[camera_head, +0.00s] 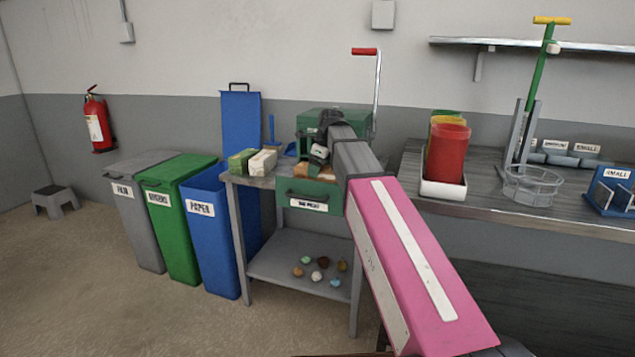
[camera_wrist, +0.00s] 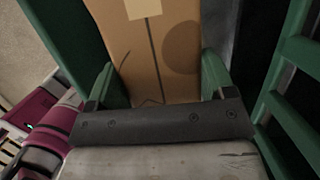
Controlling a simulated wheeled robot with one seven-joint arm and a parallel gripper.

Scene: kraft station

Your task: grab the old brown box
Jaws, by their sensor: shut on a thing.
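The old brown box (camera_wrist: 158,50) fills the upper middle of the wrist view, with a pale label patch, a dark seam line and a round stain. My gripper (camera_wrist: 160,85) has a green finger on each side of the box and is shut on it. In the head view, part of the brown box (camera_head: 312,171) shows on the small grey table, in front of the green machine. My gripper (camera_head: 320,150) is above it there, partly hidden by my pink and grey arm. Whether the box is off the surface cannot be told.
A green machine with a red-handled crank (camera_head: 365,51) stands behind. A green drawer (camera_head: 308,195) is below the tabletop. Pale blocks (camera_head: 262,162) lie to the left. Grey, green and blue bins (camera_head: 210,235) stand left of the table. A red container (camera_head: 447,152) stands on the right bench.

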